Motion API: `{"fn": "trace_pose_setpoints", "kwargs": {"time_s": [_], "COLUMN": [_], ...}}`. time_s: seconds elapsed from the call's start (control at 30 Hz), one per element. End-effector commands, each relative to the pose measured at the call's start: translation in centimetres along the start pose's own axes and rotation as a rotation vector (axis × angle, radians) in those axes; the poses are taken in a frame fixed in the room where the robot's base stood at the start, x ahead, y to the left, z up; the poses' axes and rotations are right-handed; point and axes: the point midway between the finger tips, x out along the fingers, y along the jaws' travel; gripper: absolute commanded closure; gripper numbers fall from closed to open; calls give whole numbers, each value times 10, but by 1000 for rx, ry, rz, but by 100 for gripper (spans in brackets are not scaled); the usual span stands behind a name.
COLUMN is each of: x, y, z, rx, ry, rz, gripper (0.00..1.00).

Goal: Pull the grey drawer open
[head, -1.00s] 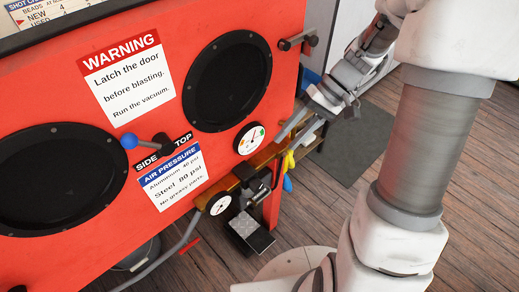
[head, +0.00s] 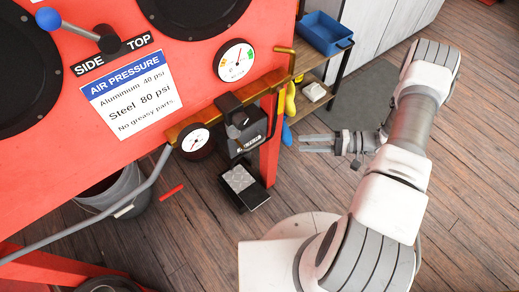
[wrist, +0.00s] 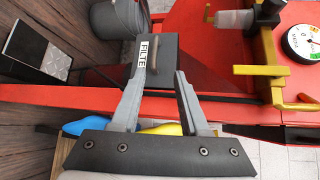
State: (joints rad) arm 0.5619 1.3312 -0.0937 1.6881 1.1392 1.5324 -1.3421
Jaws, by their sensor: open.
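I cannot make out a grey drawer in either view. In the head view my gripper (head: 303,144) points left beside the red front leg of the blasting cabinet, its two fingers apart and nothing between them. In the wrist view the open fingers (wrist: 160,76) stand in front of a red beam, with a dark grey filter box (wrist: 160,48) beyond them. The gap between the fingers is empty. I cannot tell whether a finger touches the beam.
The red blasting cabinet (head: 60,165) fills the left. A shelf with a blue bin (head: 325,34) stands behind my gripper, by a pale panelled unit (head: 385,30). A black pedal (head: 244,187) and a grey bucket (head: 115,190) are below. Wooden floor at right is clear.

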Motion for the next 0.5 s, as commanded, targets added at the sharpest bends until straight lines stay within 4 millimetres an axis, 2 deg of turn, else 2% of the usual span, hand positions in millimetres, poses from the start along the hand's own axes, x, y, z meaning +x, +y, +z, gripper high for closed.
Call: {"fn": "trace_pose_setpoints", "kwargs": {"time_s": [0.03,0.1,0.27,0.5], "x": [1,2,14,60], "y": [10,14,15,14], "z": [0,-1,-1,-1], "rx": [2,-1,-1,0], "ry": [11,19,20,16], "rz": [-12,-21,-24,-22], "gripper": [55,55,55,55]}}
